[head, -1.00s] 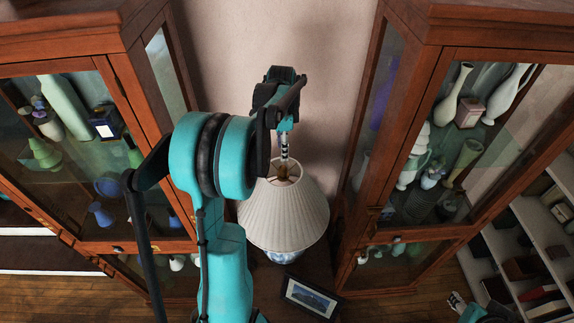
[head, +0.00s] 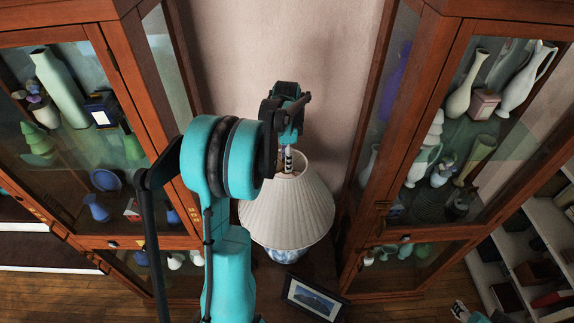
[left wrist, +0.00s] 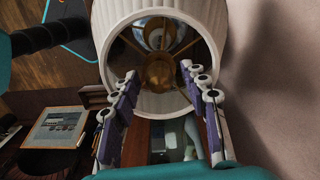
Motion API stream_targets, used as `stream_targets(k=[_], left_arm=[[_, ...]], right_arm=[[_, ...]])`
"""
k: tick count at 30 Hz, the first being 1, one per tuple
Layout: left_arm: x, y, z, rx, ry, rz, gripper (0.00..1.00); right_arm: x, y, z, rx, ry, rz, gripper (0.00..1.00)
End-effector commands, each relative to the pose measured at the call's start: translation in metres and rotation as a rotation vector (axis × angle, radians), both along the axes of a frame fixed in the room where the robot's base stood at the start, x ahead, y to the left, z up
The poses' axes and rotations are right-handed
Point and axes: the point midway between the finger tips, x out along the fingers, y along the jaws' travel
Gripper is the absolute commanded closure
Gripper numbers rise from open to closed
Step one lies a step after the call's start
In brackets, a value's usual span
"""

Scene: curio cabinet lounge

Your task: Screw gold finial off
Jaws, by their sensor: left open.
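The lamp's pleated white shade (head: 287,212) stands between two cabinets, and its round top opening faces the left wrist view (left wrist: 102,25). Inside that opening the gold finial (left wrist: 158,72) shows as a round brass piece where thin metal spokes meet. My left gripper (head: 288,163) points down at the shade's opening. In the left wrist view my left gripper (left wrist: 159,77) is open, with one finger on each side of the finial and a clear gap to it. The head view hides the finial. My right gripper (head: 461,311) is at the lower right edge, small and partly cut off.
Glass-fronted wooden cabinets full of vases stand at left (head: 130,60) and right (head: 430,50), close to the lamp. A framed picture (head: 312,299) stands in front of the lamp. The lamp's blue-and-white base (head: 287,254) shows below the shade. A plain wall is behind.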

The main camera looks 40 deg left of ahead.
Motion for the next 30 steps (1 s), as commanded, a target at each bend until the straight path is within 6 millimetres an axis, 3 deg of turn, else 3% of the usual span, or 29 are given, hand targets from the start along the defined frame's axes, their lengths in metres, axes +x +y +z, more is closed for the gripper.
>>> stream_targets(k=[2, 7, 8, 17, 30], left_arm=[[0.000, 0.000, 0.001, 0.000, 0.000, 0.000, 0.55], [0.000, 0.000, 0.001, 0.000, 0.000, 0.000, 0.97], [0.000, 0.000, 0.001, 0.000, 0.000, 0.000, 1.00], [0.000, 0.000, 0.000, 0.000, 0.000, 0.078, 1.00], [0.000, 0.000, 0.000, 0.000, 0.000, 0.816, 1.00]], right_arm=[[0.000, 0.000, 0.001, 0.000, 0.000, 0.000, 0.60], [0.000, 0.000, 0.001, 0.000, 0.000, 0.000, 0.60], [0.000, 0.000, 0.000, 0.000, 0.000, 0.000, 0.60], [0.000, 0.000, -0.002, 0.000, 0.000, 0.000, 0.60], [0.000, 0.000, -0.016, 0.000, 0.000, 0.000, 0.60]])
